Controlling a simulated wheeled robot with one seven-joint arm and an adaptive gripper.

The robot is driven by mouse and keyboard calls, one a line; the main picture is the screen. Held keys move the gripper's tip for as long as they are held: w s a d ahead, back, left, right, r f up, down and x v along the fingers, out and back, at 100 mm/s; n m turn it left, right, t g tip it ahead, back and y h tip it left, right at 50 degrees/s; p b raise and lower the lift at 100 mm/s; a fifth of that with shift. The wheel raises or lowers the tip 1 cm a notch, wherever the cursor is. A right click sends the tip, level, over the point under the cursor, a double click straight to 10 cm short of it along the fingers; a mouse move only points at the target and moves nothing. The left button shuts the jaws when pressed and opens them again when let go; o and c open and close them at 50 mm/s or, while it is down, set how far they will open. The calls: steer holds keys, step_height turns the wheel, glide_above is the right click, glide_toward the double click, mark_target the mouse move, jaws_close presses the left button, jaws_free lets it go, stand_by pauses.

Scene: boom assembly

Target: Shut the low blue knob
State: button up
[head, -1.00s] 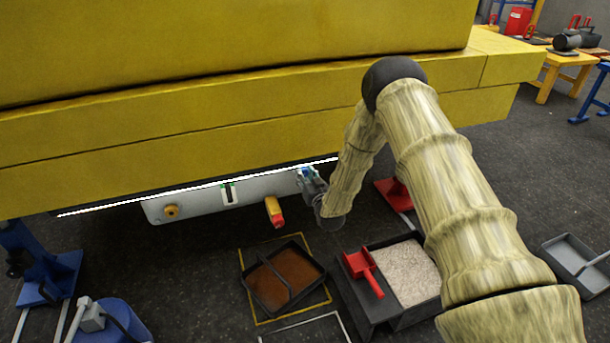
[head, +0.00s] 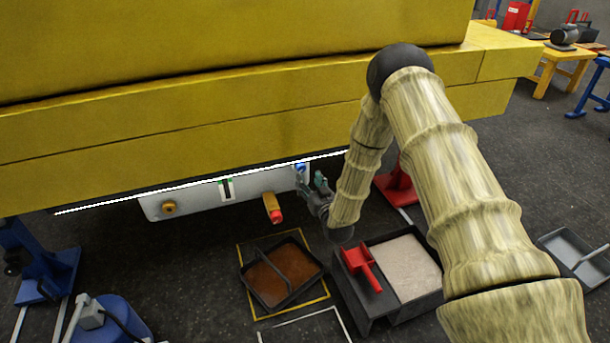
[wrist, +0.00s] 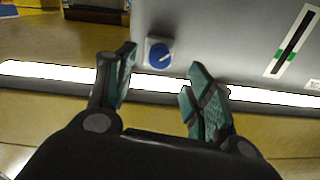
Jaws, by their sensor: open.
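In the head view the knob (head: 301,168) shows small at the right end of the panel (head: 200,202) under the yellow boom. My gripper (wrist: 160,78) is open and empty, with teal finger pads spread apart. In the head view my gripper (head: 312,183) is just right of and below the knob, apart from it.
An orange-yellow handle with a red tip (head: 272,208) hangs from the panel, left of my gripper. A yellow knob (head: 169,208) is at the panel's left end. A tray of brown material (head: 245,282) and a bin with a red scoop (head: 362,266) stand on the floor below.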

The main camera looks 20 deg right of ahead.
steer(key=shift+s+d, duration=0.1)
steer(key=shift+s, duration=2.55)
steer(key=s+a+f+g, duration=0.2)
steer(key=s+f+g, duration=0.2)
steer(key=s+f, duration=0.45)
steer(key=s+a+f+g, duration=0.2)
steer(key=s+f+g, duration=0.2)
steer(key=s+f, duration=0.5)
steer(key=s+a+f+g+h, duration=0.2)
steer(key=s+g, duration=0.8)
steer(key=s, duration=2.4)
step_height(320, 180, up, 24)
steer(key=w+p, duration=0.1)
steer(key=p, duration=2.3)
steer(key=shift+d+n+y+p, duration=0.3)
steer(key=shift+d+y+p, duration=0.1)
steer(key=shift+d, duration=0.05)
